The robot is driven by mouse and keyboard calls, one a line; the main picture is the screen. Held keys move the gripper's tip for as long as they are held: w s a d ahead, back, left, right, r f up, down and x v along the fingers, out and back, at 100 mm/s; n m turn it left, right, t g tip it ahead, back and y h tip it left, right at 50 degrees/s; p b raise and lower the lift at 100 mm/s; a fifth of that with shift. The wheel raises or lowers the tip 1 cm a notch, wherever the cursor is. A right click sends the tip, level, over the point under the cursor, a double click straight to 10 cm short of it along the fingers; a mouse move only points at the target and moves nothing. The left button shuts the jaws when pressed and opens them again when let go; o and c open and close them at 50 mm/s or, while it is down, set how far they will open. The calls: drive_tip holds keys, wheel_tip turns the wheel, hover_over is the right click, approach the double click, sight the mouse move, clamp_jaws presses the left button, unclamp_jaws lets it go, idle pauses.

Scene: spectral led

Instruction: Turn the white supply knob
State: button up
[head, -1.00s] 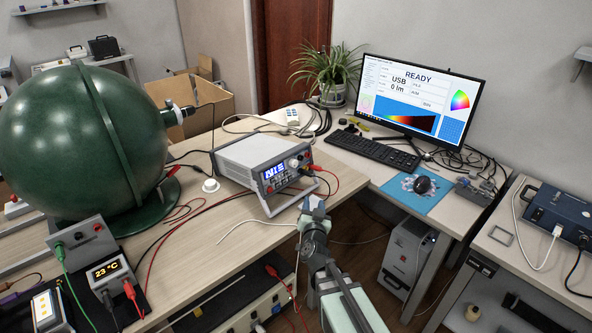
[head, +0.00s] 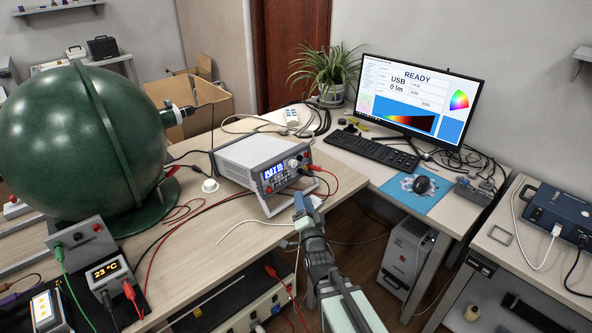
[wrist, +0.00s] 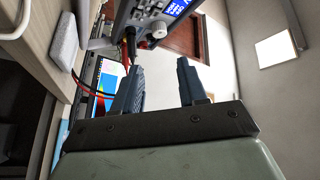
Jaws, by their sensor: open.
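The power supply (head: 255,158) is a grey and white box on the wooden bench, with a lit blue display. Its white supply knob (head: 293,163) is on the right part of the front panel; the knob also shows in the wrist view (wrist: 158,30), beyond my fingertips. My gripper (head: 303,203) is in front of and below the panel, near the bench edge. In the wrist view my gripper (wrist: 158,68) has its two dark fingers apart with nothing between them. The fingers look apart from the knob.
Red and black leads (head: 326,174) plug in beside the knob. A tilted support bail (head: 290,203) stands out in front of the supply. A large green sphere (head: 75,140) fills the left. A keyboard (head: 372,150) and monitor are at the right.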

sight(295, 164)
drive_tip(key=x, duration=1.4)
drive_tip(key=shift+f, duration=0.1)
drive_tip(key=shift+s, duration=0.1)
drive_tip(key=shift+c, duration=0.2)
drive_tip(key=c, duration=0.7)
drive_tip(key=shift+d+f+n+t+y, duration=0.15)
drive_tip(key=shift+n+t+y, duration=0.15)
drive_tip(key=shift+n+y, duration=0.75)
drive_tip(key=shift+w+d+f+n+y, duration=0.1)
drive_tip(key=shift+w+n+y, duration=0.05)
drive_tip(key=shift+n+y, duration=1.15)
drive_tip(key=shift+w+d+n+y, duration=0.1)
drive_tip(key=shift+n+y, duration=0.65)
drive_tip(key=shift+n, duration=1)
drive_tip(key=shift+n+g+y, duration=0.3)
drive_tip(key=shift+g+y, duration=0.1)
